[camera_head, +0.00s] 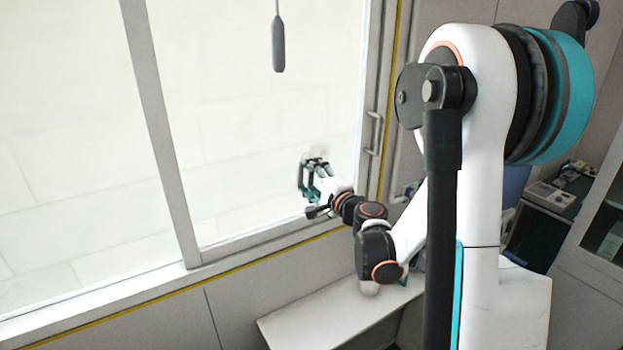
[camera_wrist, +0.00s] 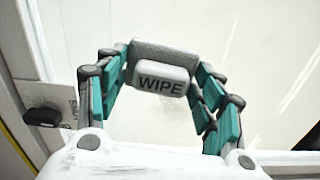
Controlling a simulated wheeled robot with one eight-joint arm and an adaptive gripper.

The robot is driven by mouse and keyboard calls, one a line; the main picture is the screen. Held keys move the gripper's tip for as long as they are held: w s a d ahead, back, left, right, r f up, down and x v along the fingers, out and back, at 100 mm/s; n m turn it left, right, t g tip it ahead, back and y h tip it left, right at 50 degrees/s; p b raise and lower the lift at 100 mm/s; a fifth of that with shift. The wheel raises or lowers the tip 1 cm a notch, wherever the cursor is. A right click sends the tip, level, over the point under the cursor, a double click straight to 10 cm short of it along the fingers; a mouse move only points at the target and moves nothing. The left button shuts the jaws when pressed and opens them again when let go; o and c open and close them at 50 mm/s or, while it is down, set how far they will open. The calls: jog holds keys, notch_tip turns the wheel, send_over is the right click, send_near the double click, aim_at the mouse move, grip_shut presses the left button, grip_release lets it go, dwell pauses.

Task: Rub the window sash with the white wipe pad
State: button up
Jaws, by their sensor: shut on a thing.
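The window sash (camera_head: 265,120) is a tall glass pane in a grey frame, left of my arm in the head view. Its glass (camera_wrist: 250,110) fills the background of the wrist view. My gripper (camera_head: 313,172) is at the lower right part of the pane. In the wrist view my gripper (camera_wrist: 160,85) is shut on the white wipe pad (camera_wrist: 163,79), which is marked WIPE and has a grey backing. The pad is against or very near the glass; I cannot tell whether it touches. In the head view the pad is mostly hidden by the fingers.
A handle (camera_head: 374,133) sits on the frame to the right of the gripper. A dark grey object (camera_head: 278,43) hangs in front of the pane at the top. A pale bench (camera_head: 325,318) stands below the window. Cabinets (camera_head: 600,215) stand at the right.

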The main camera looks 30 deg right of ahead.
aim_at(333, 151)
jog(key=shift+w, duration=0.75)
jog(key=shift+w+d+b, duration=0.15)
jog(key=shift+d+b, duration=1.15)
jog(key=shift+d, duration=4.05)
jog(key=shift+d+r, duration=0.1)
jog(key=shift+d, duration=0.05)
jog(key=shift+r+p, duration=0.45)
jog(key=shift+r, duration=0.35)
jog(key=shift+s+a+b, duration=0.2)
jog(key=shift+a+b, duration=0.65)
jog(key=shift+a, duration=4.65)
jog(key=shift+r+p, duration=0.55)
jog(key=shift+r, duration=0.3)
jog(key=shift+w+d+b, duration=0.15)
jog(key=shift+d+b, duration=0.8)
jog(key=shift+d, duration=4.55)
